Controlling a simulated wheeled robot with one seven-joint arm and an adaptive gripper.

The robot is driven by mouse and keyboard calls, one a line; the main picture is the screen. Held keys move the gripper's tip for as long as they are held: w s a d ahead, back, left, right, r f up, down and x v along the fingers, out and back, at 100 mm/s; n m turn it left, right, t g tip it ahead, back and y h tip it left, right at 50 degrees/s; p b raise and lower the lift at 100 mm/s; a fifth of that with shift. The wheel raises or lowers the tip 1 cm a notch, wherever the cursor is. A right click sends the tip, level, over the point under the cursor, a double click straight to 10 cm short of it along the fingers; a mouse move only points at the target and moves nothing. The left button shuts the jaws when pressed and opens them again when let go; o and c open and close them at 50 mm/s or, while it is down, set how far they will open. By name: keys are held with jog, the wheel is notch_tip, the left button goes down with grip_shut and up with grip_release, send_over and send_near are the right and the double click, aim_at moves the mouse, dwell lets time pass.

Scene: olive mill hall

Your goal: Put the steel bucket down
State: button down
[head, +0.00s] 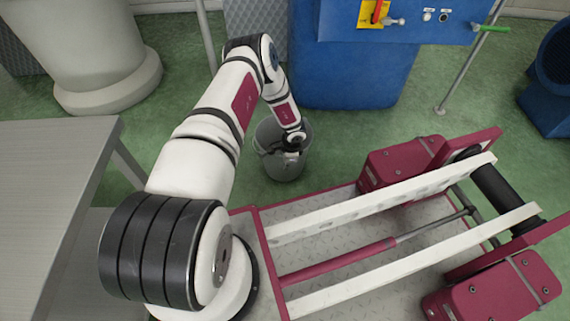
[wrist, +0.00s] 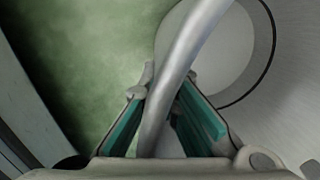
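The steel bucket (head: 284,164) is a grey open pail in the middle of the head view, beside the blue machine and behind my base. It looks upright. My gripper (head: 292,150) is at its mouth, pointing down and covering part of the rim. In the wrist view the bucket (wrist: 285,120) fills the right side, and its curved handle (wrist: 183,50) runs between the teal-padded fingers of my gripper (wrist: 166,88). The fingertips close in on the handle from both sides. I cannot tell whether the bucket's bottom touches the floor.
The green floor (head: 224,180) is clear to the left of the bucket. A blue machine (head: 355,75) with a control panel stands behind it. A grey table (head: 50,170) is at left, a pale round pedestal (head: 105,85) at back left. A metal pole (head: 462,70) stands at right.

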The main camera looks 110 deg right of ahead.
jog(key=shift+d, duration=0.1)
jog(key=c, duration=1.8)
grip_release()
jog(key=shift+f, duration=0.1)
notch_tip(320, 180, up, 12)
jog(key=a+p, duration=0.2)
jog(key=p, duration=0.2)
jog(key=shift+s+p, duration=0.3)
jog(key=shift+s, duration=0.15)
